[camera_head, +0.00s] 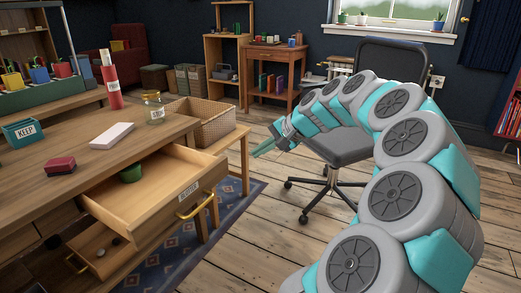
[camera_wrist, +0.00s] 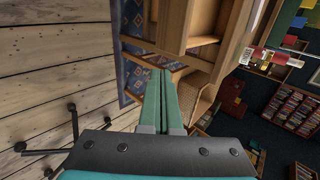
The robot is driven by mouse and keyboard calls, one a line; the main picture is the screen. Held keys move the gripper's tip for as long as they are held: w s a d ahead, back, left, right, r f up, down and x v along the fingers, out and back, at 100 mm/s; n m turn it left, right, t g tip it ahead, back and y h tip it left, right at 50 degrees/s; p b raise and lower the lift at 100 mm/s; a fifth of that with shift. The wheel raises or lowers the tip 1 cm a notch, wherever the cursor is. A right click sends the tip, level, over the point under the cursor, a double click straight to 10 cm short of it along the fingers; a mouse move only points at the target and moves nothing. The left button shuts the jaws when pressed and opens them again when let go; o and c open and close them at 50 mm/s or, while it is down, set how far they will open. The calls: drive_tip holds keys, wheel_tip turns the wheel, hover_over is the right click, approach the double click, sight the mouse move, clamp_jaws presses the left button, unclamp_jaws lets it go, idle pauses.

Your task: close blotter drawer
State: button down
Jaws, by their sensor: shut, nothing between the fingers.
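The blotter drawer (camera_head: 165,215) is pulled well out of the wooden desk (camera_head: 75,155) in the head view. Its front has a small white label, too small to read surely, and a brass handle (camera_head: 196,206). A green round thing (camera_head: 131,172) lies inside at the back. My gripper (camera_head: 256,152) is shut and empty, in the air to the right of the drawer and apart from it, with its fingers pointing left. In the wrist view the fingers (camera_wrist: 161,73) lie together, with wooden furniture beyond them, seen sideways.
A lower drawer (camera_head: 84,240) is also partly open, with small things inside. A wicker basket (camera_head: 208,121) stands behind the open drawer. An office chair (camera_head: 345,146) stands behind my arm. The floor (camera_head: 262,225) between drawer and arm is clear.

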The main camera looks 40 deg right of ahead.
sight(227, 161)
drive_tip(key=x, duration=0.2)
drive_tip(key=w+r+x, duration=0.1)
drive_tip(key=x, duration=0.5)
drive_tip(key=shift+w+a+r, duration=0.15)
drive_tip(key=shift+w+a, duration=0.1)
drive_tip(key=shift+a, duration=0.05)
drive_tip(key=shift+w+a, duration=0.2)
drive_tip(key=shift+w, duration=0.35)
drive_tip(key=w+a+p, duration=0.3)
drive_tip(key=w, duration=0.7)
drive_tip(key=w+a+p, duration=0.3)
drive_tip(key=w+a, duration=0.1)
drive_tip(key=w, duration=0.6)
drive_tip(key=shift+a, duration=0.15)
